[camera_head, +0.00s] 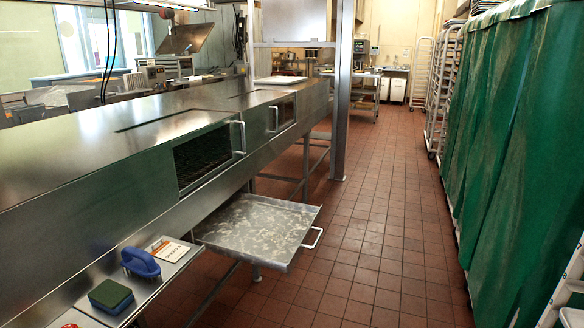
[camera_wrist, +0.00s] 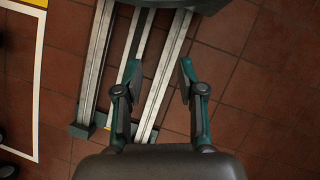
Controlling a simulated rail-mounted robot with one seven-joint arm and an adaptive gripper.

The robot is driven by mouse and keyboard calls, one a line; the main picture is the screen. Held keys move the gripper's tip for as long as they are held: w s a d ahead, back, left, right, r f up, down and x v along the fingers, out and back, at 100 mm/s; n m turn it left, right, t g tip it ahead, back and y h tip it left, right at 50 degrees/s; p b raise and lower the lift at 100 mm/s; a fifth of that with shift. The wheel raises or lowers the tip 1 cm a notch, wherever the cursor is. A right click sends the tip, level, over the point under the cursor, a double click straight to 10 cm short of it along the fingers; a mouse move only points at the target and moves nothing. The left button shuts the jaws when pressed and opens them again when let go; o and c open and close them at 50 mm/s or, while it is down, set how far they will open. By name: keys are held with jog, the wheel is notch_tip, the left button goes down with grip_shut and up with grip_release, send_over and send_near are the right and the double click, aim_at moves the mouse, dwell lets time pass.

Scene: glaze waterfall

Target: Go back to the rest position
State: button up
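My gripper (camera_wrist: 160,75) shows in the wrist view with its two fingers spread apart and nothing between them. It points down at the red tiled floor (camera_wrist: 240,85). Light rails and a dark rounded body, which look like parts of my own base, lie below and beyond the fingertips. My gripper and arm do not show in the head view.
A long steel glazing machine (camera_head: 100,165) runs along the left, with a pulled-out tray (camera_head: 255,230) below it. A side shelf holds a blue-handled brush (camera_head: 140,263), a sponge (camera_head: 110,295) and a card (camera_head: 170,250). Green-covered racks (camera_head: 515,130) line the right. The tiled aisle between is clear.

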jog(key=s+a+g, duration=0.2)
jog(key=s, duration=0.8)
notch_tip(320, 180, up, 14)
jog(key=w+p, duration=0.1)
jog(key=p, duration=1.4)
jog(key=shift+d+t, duration=0.15)
jog(key=shift+t, duration=0.15)
